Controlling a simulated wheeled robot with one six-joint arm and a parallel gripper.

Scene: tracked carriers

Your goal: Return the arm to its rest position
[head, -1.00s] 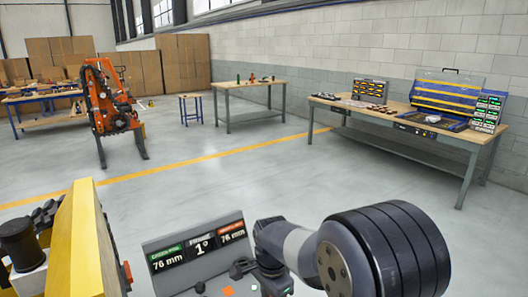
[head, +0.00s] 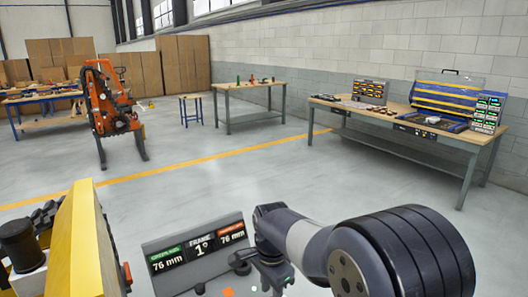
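My arm (head: 312,245) shows at the bottom of the head view, as grey and black links with a large black ribbed joint at the right. The arm is bent, and its thinner end reaches left, close to a grey panel (head: 195,250). The panel carries a green and a red readout, each showing 76 mm, with 1° between them. My gripper's fingers cannot be made out, so I cannot tell what they hold.
A yellow body (head: 75,240) stands at the lower left. An orange machine (head: 110,105) stands on the floor beyond it. A workbench (head: 400,125) with cases is at the right, and a smaller table (head: 250,87) is at the back. The floor between is clear.

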